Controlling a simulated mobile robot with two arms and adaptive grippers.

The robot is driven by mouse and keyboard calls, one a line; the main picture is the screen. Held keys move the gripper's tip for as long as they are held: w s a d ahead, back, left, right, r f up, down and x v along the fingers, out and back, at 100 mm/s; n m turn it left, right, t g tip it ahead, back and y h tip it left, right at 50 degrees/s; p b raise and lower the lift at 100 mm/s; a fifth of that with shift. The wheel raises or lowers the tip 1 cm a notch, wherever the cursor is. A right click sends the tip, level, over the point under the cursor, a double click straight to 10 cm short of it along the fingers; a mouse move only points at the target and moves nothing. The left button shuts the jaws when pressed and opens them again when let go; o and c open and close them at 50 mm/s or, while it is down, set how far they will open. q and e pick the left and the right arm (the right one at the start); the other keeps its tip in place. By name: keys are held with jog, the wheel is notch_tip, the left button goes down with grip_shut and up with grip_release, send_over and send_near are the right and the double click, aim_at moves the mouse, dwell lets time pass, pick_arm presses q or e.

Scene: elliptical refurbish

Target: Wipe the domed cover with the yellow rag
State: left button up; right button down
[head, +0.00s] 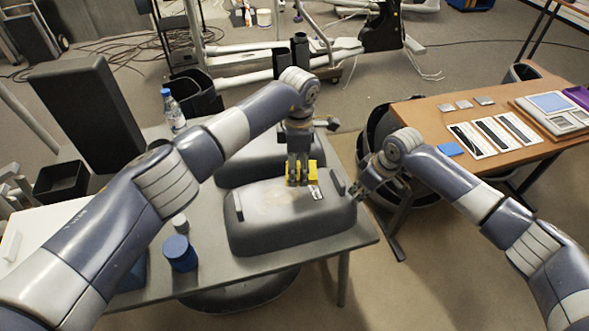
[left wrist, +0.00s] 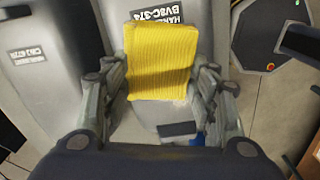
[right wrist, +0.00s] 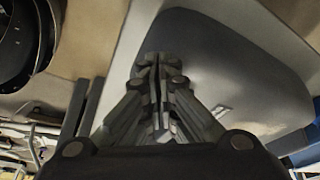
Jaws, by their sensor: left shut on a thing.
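My left gripper (head: 299,182) is shut on the yellow rag (head: 313,172) over the far part of the cover; the rag also shows in the left wrist view (left wrist: 160,58). I cannot tell whether the rag touches the surface. My right gripper (head: 362,192) is at the cover's right end; in the right wrist view its fingers (right wrist: 158,65) are together, against or very close to the cover's side.
A second grey cover (head: 250,158) stands just behind. A blue jar (head: 180,253), a small grey jar (head: 180,223) and a water bottle (head: 173,112) stand on the table's left. A wooden table (head: 430,112) with cards is at right.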

pick_arm(q)
send_over(298, 194)
jog(key=shift+w+f, duration=0.15)
jog(key=shift+f, duration=1.15)
jog(key=shift+w+f, duration=0.1)
jog(key=shift+f, duration=1.2)
jog(key=shift+a+f, duration=0.1)
jog(key=shift+f, duration=0.85)
jog(key=shift+s+a+r, duration=0.1)
jog(key=shift+s+a, duration=0.15)
jog(key=shift+a, duration=0.6)
jog(key=shift+s+a, duration=0.25)
jog(key=shift+a, duration=0.6)
jog(key=shift+s+a+f, duration=0.1)
jog(key=shift+s+a, duration=0.35)
jog(key=shift+a, duration=1.25)
jog(key=shift+s+a+f, duration=0.1)
jog(key=shift+s+a, duration=0.35)
jog(key=shift+a, duration=1.2)
jog(key=shift+s+a, duration=0.45)
jog(key=shift+a, duration=1.25)
jog(key=shift+d, duration=0.1)
jog(key=shift+w+d, duration=0.6)
jog(key=shift+d, duration=1.6)
jog(key=shift+w+d, duration=0.6)
jog(key=shift+d, duration=1.55)
jog(key=shift+w+d, duration=0.6)
jog(key=shift+d, duration=1.75)
jog(key=shift+s+r, duration=0.1)
jog(key=shift+s, duration=0.05)
